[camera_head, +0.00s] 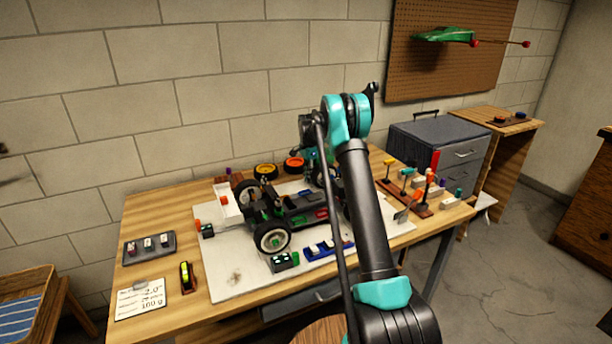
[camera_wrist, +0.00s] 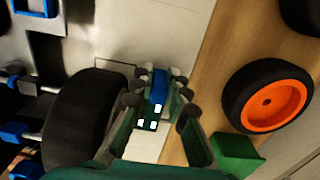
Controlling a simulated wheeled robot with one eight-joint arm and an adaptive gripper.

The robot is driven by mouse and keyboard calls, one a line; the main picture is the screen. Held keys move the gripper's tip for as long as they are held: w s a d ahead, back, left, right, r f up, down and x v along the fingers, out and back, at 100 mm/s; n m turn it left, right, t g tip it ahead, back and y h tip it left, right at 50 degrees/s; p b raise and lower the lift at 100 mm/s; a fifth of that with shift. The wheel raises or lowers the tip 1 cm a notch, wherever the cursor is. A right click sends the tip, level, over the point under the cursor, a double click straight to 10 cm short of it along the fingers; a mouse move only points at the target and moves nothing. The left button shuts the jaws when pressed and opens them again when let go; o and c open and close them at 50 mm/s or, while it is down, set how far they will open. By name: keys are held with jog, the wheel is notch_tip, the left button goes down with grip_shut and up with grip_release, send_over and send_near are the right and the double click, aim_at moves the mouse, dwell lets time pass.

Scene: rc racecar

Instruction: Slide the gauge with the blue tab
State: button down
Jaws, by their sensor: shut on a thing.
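The gauge (camera_wrist: 148,122) is a small dark block with white marks in the wrist view, with a blue tab (camera_wrist: 159,84) at its far end. My gripper (camera_wrist: 155,92) has its two fingers on either side of the blue tab and is shut on it. The gauge sits low beside a black car tire (camera_wrist: 88,122), close to its right side; I cannot tell whether they touch. In the head view my gripper is at the back of the car (camera_head: 295,208), mostly hidden by my arm, and the blue-tab gauge cannot be made out there.
A loose wheel with an orange hub (camera_wrist: 268,98) and a green block (camera_wrist: 235,152) lie right of my gripper. A gauge with a green tab (camera_head: 285,262) and one with a red tab (camera_head: 206,230) stand on the white board (camera_head: 235,275). A tool rack (camera_head: 405,197) is at the right.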

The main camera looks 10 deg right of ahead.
jog(key=shift+s+d, duration=0.1)
jog(key=shift+s, duration=0.3)
